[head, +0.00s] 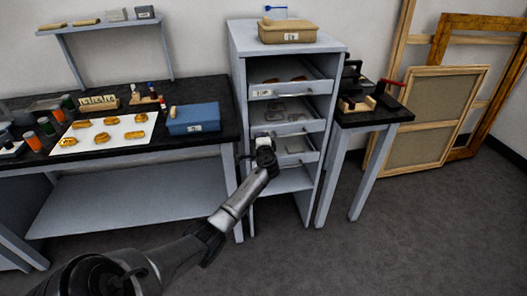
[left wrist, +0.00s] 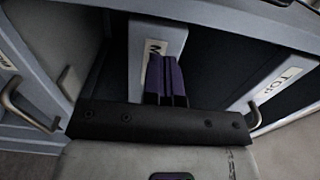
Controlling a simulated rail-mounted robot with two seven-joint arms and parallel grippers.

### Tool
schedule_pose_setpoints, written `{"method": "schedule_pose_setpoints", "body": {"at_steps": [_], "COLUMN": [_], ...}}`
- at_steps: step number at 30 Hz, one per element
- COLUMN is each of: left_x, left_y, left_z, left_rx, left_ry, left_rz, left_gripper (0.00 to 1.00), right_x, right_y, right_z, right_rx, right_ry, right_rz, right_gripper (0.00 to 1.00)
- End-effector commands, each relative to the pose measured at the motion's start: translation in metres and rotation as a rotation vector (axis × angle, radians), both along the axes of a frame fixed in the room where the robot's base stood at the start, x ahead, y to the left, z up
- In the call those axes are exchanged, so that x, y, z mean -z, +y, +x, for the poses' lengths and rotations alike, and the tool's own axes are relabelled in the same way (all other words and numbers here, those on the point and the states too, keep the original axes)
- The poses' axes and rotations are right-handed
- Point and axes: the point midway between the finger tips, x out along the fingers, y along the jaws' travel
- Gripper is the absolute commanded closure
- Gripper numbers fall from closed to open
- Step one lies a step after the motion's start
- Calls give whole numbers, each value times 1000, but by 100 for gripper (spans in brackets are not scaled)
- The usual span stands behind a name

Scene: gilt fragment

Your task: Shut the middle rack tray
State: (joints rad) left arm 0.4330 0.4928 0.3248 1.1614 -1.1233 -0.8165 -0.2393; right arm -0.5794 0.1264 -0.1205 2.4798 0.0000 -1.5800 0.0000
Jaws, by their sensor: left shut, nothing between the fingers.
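The grey rack (head: 238,62) stands in the middle of the head view, with several trays in its open front. The middle tray (head: 290,128) has a pale front with a label and grey items inside. My left gripper (head: 262,143) is at the left part of the rack's front, by the middle tray's lower edge. In the left wrist view, my left gripper (left wrist: 165,62) is shut and empty. Its fingers overlap the middle tray's front (left wrist: 143,45) and partly cover its label; contact cannot be told. My right gripper is out of view.
The top tray (head: 290,91) protrudes above; its front with a handle also shows in the left wrist view (left wrist: 280,88). The bottom tray (head: 300,158) is below. A tan box (head: 288,36) sits on the rack. Tables flank it; the floor (head: 400,240) in front is clear.

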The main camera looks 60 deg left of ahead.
Motion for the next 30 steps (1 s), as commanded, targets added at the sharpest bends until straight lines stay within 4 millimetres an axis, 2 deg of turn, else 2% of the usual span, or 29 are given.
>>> {"method": "schedule_pose_setpoints", "body": {"at_steps": [1, 6, 15, 21, 30], "left_x": [-1, 0, 1, 2, 2], "left_y": [-10, -44, -92, -108, -113], "left_z": [0, -8, -24, -29, -30], "left_rx": [6, 10, 8, 8, 7], "left_ry": [3, 1, 1, 2, 1], "left_rz": [-3, -5, -4, -2, -2], "left_gripper": [100, 100, 100, 100, 100], "right_x": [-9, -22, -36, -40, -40], "right_y": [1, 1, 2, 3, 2], "right_z": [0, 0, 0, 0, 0], "right_rx": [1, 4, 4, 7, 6], "right_ry": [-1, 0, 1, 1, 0], "right_rz": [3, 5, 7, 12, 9], "right_gripper": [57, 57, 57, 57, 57]}}
